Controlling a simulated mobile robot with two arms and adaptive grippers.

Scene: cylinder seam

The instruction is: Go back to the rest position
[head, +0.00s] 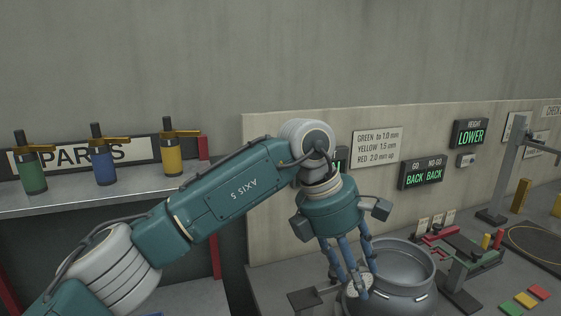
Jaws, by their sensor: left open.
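My left arm comes in from the lower left and reaches across the middle of the head view. My left gripper (357,284) points down with its blue fingers apart. It is open, with nothing seen between the fingers. Its fingertips overlap the left side of a grey metal cylinder (410,272) in the picture. I cannot tell whether they touch it. My right gripper is not in view.
A shelf (110,198) at left holds a green bottle (32,172), a blue bottle (103,162) and a yellow bottle (172,155). A bench at right carries a green fixture (470,252), a grey stand (503,175) and colored blocks (525,300). A panel with displays (471,134) stands behind.

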